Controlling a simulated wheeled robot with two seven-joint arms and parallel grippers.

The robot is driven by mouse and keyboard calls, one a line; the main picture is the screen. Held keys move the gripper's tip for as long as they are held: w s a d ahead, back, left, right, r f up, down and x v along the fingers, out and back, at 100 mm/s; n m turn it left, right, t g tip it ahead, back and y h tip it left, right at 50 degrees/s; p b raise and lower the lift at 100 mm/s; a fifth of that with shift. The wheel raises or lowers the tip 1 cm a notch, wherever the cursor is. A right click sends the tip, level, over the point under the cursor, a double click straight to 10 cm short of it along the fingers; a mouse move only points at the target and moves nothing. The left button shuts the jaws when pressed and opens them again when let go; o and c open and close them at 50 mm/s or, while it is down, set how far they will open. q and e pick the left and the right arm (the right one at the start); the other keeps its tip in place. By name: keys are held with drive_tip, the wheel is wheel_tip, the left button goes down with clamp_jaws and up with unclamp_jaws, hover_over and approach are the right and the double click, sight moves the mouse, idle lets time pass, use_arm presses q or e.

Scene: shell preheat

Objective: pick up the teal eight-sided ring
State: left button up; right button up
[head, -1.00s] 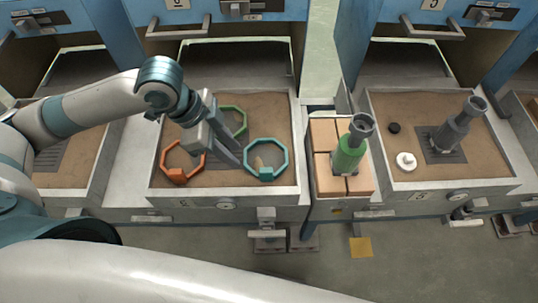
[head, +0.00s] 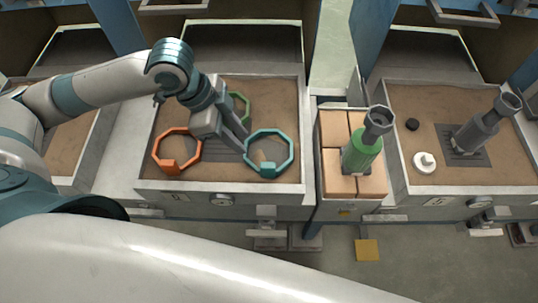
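The teal eight-sided ring (head: 268,171) lies at the front right of the middle sand tray, with a thicker block at its front side and a small pale piece showing inside it. My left gripper (head: 241,145) reaches down from the left, its fingers looking apart and empty. Its tips are just beside the ring's left edge in the picture; whether they touch it I cannot tell. An orange ring (head: 172,167) lies to the left in the same tray. A green ring (head: 245,103) lies behind, partly hidden by the gripper. My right gripper is not in view.
The sand tray (head: 215,188) has raised pale walls. To its right stands a green cylinder (head: 362,155) with a grey top on orange-brown blocks.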

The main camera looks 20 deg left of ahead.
sight(265, 164)
use_arm(q)
drive_tip(key=shift+s, duration=0.1)
